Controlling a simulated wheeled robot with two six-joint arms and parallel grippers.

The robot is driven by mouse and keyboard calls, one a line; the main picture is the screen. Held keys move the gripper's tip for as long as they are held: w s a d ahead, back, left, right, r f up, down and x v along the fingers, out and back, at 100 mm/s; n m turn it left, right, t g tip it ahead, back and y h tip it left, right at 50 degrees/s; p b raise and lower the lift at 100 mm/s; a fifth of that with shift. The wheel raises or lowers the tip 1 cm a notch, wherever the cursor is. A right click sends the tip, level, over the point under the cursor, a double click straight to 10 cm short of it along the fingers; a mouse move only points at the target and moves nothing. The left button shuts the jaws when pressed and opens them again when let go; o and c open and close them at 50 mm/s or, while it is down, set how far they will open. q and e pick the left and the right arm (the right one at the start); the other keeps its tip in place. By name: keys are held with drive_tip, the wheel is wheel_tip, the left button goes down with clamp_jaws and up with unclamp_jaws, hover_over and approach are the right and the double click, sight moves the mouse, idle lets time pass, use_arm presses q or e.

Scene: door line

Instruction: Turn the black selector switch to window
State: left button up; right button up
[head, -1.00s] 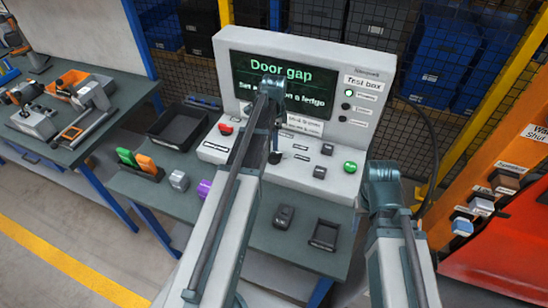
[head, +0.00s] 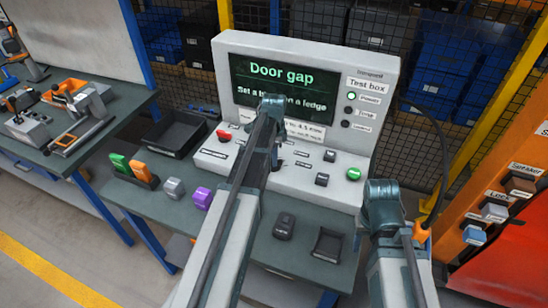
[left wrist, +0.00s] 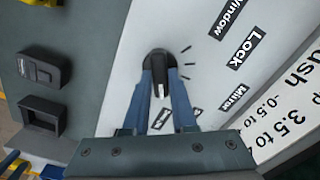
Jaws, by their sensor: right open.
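The black selector switch (left wrist: 160,60) sits on the pale panel of the test box, between the two blue fingers of my left gripper (left wrist: 160,78) in the left wrist view. The fingertips lie against both sides of its handle. A white mark shows on the handle's lower end; which setting it gives is hard to tell. Tick marks fan out right of the switch, towards the labels Window (left wrist: 229,17), Lock (left wrist: 243,51) and Mirror (left wrist: 233,97). In the head view my left forearm hides most of the switch. My right arm shows at lower right, its gripper out of view.
The test box screen (head: 300,72) reads "Door gap". A red button (head: 224,135), a green button (head: 353,174) and black switches share the panel. A black tray (head: 176,134), coloured blocks and a small black bin (head: 327,244) stand on the bench. A cable hangs at right.

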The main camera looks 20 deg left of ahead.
use_arm(q)
clamp_jaws()
drive_tip(key=shift+n, duration=0.3)
drive_tip(key=n, duration=0.5)
drive_tip(key=shift+n, duration=0.3)
drive_tip(key=n, duration=0.5)
drive_tip(key=shift+n, duration=0.3)
drive_tip(key=n, duration=1.2)
